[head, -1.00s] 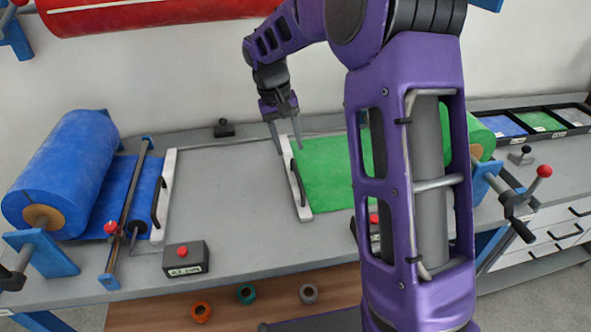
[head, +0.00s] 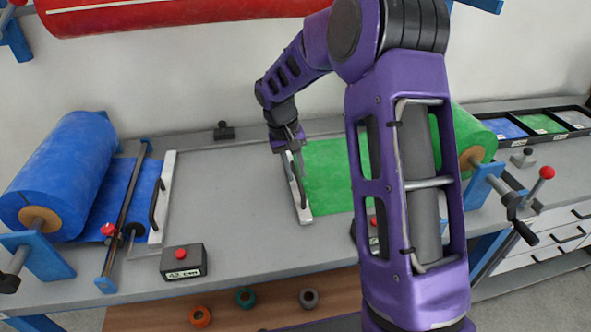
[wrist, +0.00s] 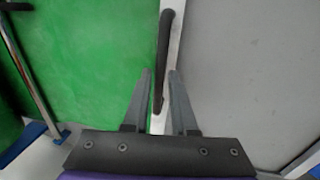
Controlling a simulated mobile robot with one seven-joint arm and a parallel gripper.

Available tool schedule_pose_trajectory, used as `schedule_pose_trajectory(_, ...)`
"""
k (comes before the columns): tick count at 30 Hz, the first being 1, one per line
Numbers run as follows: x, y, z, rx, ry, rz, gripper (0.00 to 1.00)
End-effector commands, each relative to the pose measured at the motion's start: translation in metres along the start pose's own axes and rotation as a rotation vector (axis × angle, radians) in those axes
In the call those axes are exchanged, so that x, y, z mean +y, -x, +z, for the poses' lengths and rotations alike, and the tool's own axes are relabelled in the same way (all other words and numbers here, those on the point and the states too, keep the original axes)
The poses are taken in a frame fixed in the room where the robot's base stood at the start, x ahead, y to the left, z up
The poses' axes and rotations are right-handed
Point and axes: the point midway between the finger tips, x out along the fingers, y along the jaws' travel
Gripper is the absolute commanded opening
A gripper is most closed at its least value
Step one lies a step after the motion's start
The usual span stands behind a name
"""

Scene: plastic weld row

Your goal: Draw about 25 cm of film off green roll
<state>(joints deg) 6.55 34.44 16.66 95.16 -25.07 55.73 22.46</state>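The green roll (head: 468,140) lies on its stand at the right, partly hidden behind my arm. Green film (head: 333,180) runs left from it, flat on the table. A pale pull bar (head: 304,213) with a dark handle (head: 293,180) sits at the film's left edge. My gripper (head: 291,160) is low over the far part of the bar. In the wrist view its two fingers (wrist: 160,72) are open, one on each side of the handle (wrist: 164,50). A gap shows between handle and fingers; their relative height is unclear.
Bare grey table (head: 230,195) lies left of the bar. Further left are the blue roll (head: 62,170), its bar (head: 163,195) and a red-button box (head: 183,262). Another red-button box (head: 374,235) is mostly behind my arm.

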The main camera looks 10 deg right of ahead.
Motion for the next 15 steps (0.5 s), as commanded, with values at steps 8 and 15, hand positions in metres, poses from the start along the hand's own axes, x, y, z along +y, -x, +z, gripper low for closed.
schedule_pose_trajectory(8,0.0000,0.0003,0.0000,0.000,0.000,0.000,0.00)
schedule_pose_trajectory(15,0.0001,0.0005,-0.0001,0.000,0.000,0.000,0.00)
